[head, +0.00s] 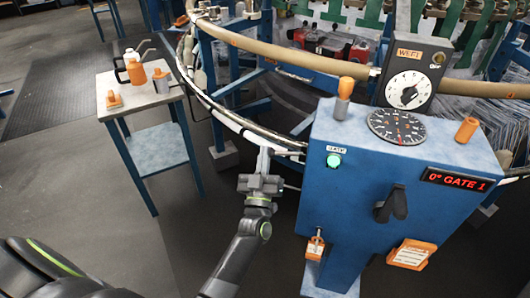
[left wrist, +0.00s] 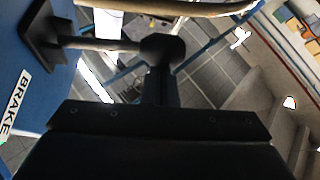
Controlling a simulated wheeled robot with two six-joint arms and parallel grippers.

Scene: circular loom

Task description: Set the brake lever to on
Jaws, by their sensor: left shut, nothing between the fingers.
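The brake lever (left wrist: 100,43) shows in the left wrist view as a grey rod running from a dark plate on a blue panel to a dark round knob (left wrist: 162,46). A white BRAKE label (left wrist: 17,103) is on the same panel. My left gripper (head: 264,160) is shut and empty, just left of the blue cabinet (head: 345,180) in the head view. In the left wrist view its fingers (left wrist: 160,85) are right at the knob; I cannot tell whether they touch. The lever's setting is not readable. My right gripper is out of view.
The cabinet carries a lit green button (head: 333,160), a black handle (head: 398,203), a round dial (head: 397,126) and a red GATE display (head: 458,180). The loom's curved rim (head: 228,115) passes behind my gripper. A small table (head: 150,92) with orange items stands left. Floor between is clear.

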